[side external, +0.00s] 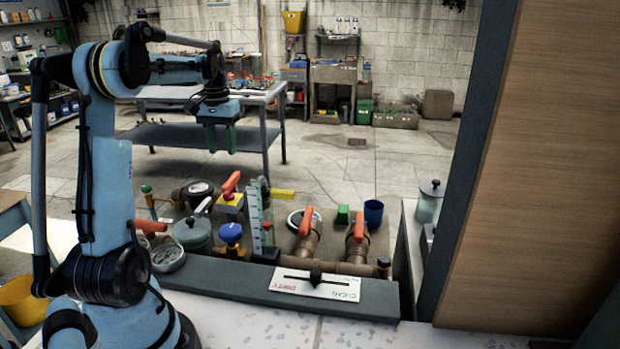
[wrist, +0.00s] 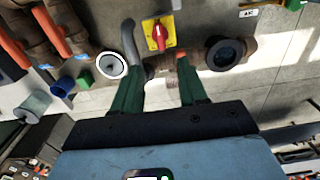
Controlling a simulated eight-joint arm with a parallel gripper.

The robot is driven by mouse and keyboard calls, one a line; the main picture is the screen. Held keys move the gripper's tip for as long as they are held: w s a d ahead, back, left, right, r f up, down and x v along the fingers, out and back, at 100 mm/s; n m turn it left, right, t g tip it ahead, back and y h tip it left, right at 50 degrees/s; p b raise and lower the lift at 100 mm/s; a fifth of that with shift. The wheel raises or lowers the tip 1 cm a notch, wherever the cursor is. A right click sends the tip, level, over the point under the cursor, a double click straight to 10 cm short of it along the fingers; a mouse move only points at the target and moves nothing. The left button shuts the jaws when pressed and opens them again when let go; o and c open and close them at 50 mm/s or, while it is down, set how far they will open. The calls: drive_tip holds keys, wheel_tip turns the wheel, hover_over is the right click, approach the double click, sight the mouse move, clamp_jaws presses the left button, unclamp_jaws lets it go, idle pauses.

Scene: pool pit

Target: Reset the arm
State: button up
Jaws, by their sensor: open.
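My gripper (side external: 221,138) hangs from the end of my blue arm in the side view, fingers pointing down. It is in mid-air above the pit, with the workbench behind it. Its two green fingers are apart with nothing between them. In the wrist view my gripper (wrist: 158,95) also shows open and empty. Beyond the fingertips in that view are a yellow switch box with a red knob (wrist: 158,33) and a round white-rimmed gauge (wrist: 112,65). The gripper touches nothing that I can see.
Pipes with orange valve handles (side external: 306,221), a blue knob valve (side external: 230,233), a grey-green pot (side external: 192,233) and a blue cup (side external: 373,212) crowd the pit. A sliding CLEAN/DIRTY plate (side external: 335,288) lies on the front ledge. A wooden panel (side external: 545,170) stands at right.

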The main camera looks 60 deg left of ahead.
drive_tip(key=w+d+r+m+t+y, duration=0.1)
drive_tip(key=w+d+m, duration=0.1)
drive_tip(key=d, duration=0.7)
drive_tip(key=w+d+r+m+t, duration=0.1)
drive_tip(key=w+d+m+t, duration=0.15)
drive_tip(key=d, duration=0.55)
drive_tip(key=s+d+f+m+t, duration=0.2)
drive_tip(key=d, duration=0.7)
drive_tip(key=s+d+f+m+t+h, duration=0.1)
drive_tip(key=s+d+f+m, duration=0.1)
drive_tip(key=d, duration=0.7)
drive_tip(key=shift+s+d+f+t, duration=0.15)
drive_tip(key=shift+d+t, duration=0.1)
drive_tip(key=shift+t, duration=0.1)
